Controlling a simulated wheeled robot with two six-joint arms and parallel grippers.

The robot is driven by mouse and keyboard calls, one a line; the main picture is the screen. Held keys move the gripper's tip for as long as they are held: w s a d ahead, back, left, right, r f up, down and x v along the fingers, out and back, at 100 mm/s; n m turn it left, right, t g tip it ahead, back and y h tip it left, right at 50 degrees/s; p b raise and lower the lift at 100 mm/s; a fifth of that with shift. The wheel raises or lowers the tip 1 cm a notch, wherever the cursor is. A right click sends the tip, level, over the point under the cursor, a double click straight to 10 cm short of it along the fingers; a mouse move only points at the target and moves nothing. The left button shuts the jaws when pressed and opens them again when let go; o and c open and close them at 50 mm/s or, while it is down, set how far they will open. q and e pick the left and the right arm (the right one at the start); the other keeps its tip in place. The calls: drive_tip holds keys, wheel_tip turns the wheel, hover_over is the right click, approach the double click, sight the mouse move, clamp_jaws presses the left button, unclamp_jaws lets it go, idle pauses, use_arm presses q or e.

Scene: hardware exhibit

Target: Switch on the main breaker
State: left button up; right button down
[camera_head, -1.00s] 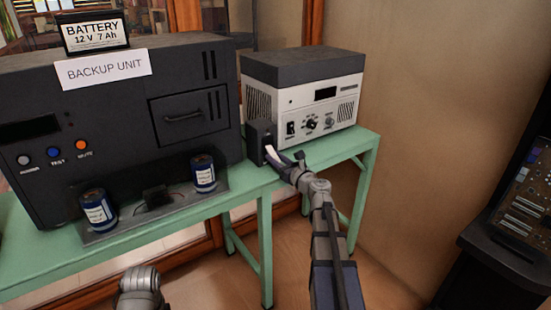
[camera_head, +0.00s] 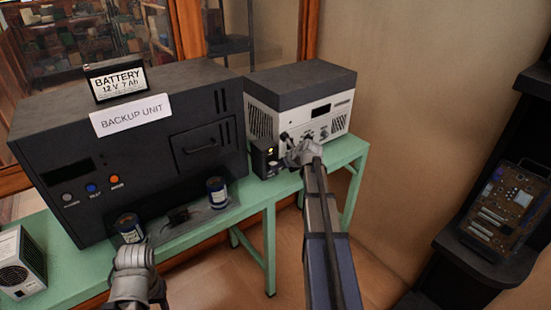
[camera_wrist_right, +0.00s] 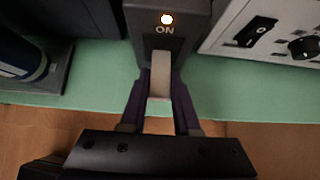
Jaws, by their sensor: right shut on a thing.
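The main breaker (camera_head: 264,160) is a small dark box on the green bench, between the backup unit and the white-fronted device. In the right wrist view its lamp (camera_wrist_right: 167,19) glows above the word ON. Its pale lever (camera_wrist_right: 160,75) points toward my wrist camera. My right gripper (camera_wrist_right: 160,100) is shut on this lever, with one dark purple finger on each side. In the head view my right gripper (camera_head: 288,143) is at the breaker's right front, and my wrist hides most of the lever. Only a grey part of my left arm shows; its fingers are out of view.
The black backup unit (camera_head: 130,140) fills the bench's left side, with blue cans (camera_head: 216,193) in front. The white-fronted device (camera_head: 300,105) with switch and knobs stands close right of the breaker. A dark stand (camera_head: 485,260) with a circuit board is at far right.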

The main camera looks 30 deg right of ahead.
drive_tip(key=shift+w+r+g+p, duration=0.2)
drive_tip(key=shift+r+g+p, duration=0.2)
drive_tip(key=shift+g+p, duration=0.5)
drive_tip(key=shift+w+r+g+p, duration=0.2)
drive_tip(key=shift+r+g+p, duration=0.15)
drive_tip(key=shift+g+p, duration=0.55)
drive_tip(key=c, duration=0.6)
unclamp_jaws()
drive_tip(key=shift+c, duration=0.2)
drive_tip(key=p+v, duration=0.7)
drive_tip(key=shift+s+r, duration=0.25)
drive_tip(key=shift+s, duration=0.1)
drive_tip(key=shift+a, duration=0.15)
